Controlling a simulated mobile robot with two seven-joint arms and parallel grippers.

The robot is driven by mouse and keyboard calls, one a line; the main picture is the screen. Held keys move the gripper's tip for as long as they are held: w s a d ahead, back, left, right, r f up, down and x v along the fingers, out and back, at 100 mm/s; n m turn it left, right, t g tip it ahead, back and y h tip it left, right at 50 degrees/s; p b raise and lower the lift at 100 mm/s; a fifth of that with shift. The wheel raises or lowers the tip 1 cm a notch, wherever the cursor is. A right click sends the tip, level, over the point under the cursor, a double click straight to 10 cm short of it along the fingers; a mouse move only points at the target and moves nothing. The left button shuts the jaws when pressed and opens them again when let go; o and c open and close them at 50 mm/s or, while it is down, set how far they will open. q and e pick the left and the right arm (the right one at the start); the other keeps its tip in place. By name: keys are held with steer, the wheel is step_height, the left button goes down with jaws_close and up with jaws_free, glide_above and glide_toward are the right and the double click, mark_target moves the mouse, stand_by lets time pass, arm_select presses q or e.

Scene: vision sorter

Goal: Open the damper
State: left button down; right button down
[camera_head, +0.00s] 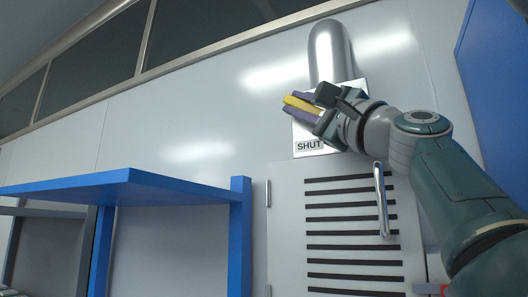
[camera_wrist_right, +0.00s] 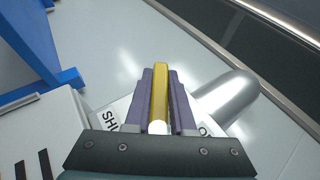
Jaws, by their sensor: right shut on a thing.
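The damper's yellow lever (camera_head: 302,104) lies in front of a white plate (camera_head: 331,146) on the wall. A "SHUT" label (camera_head: 310,146) is at the plate's lower left. My right gripper (camera_head: 304,102) is shut on the yellow lever, with its purple fingers along both sides. In the right wrist view, the lever (camera_wrist_right: 160,88) runs up between the fingers. "SHUT" is partly hidden at left, and part of a second label starting with "O" shows at right. The lever's pivot is hidden behind my gripper. My left gripper is not in view.
A grey metal pipe (camera_head: 330,52) rises above the plate. Below is a slotted cabinet door (camera_head: 290,225) with a vertical silver handle (camera_head: 381,200), close under my right arm. A blue-framed shelf (camera_head: 130,180) stands at left and a blue panel (camera_head: 497,75) at right.

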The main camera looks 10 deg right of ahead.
steer(key=c, duration=0.8)
jaws_free()
steer(key=shift+o, duration=0.2)
steer(key=shift+s+d+f+b, duration=0.2)
steer(key=shift+s+f+b, duration=0.1)
steer(key=shift+f+b, duration=0.1)
steer(key=b+v, duration=0.4)
steer(key=v, duration=0.5)
steer(key=shift+b, duration=0.4)
steer(key=shift+r, duration=0.15)
